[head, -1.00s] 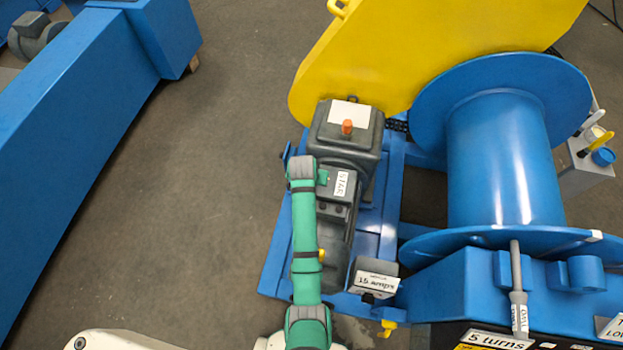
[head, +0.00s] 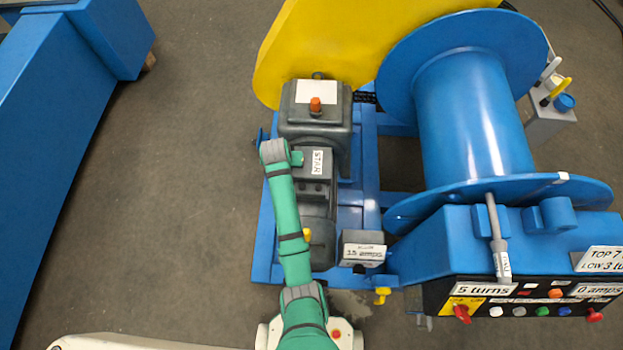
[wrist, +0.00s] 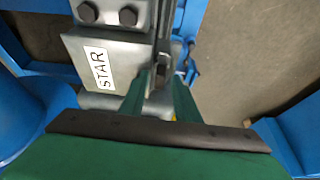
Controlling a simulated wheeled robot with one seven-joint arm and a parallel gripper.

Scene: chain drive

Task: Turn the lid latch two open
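The dark grey terminal box (head: 313,170) with the white STAR label (head: 318,161) sits on the motor, and its lid (wrist: 82,65) fills the upper left of the wrist view. A small dark latch-like part (wrist: 161,75) is at the lid's right edge, partly hidden by my fingers. I cannot read which latch it is. My gripper (wrist: 160,90) has its two green fingers apart, one on each side of this part. In the head view my gripper (head: 297,159) is at the box's left side, and my wrist hides most of that side.
A gearbox with an orange plug (head: 315,104) stands behind the box. A grey box marked 15 amps (head: 363,250) is at the front right. The blue drum (head: 470,110) and yellow guard (head: 330,40) are beyond. Open floor (head: 170,190) lies to the left.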

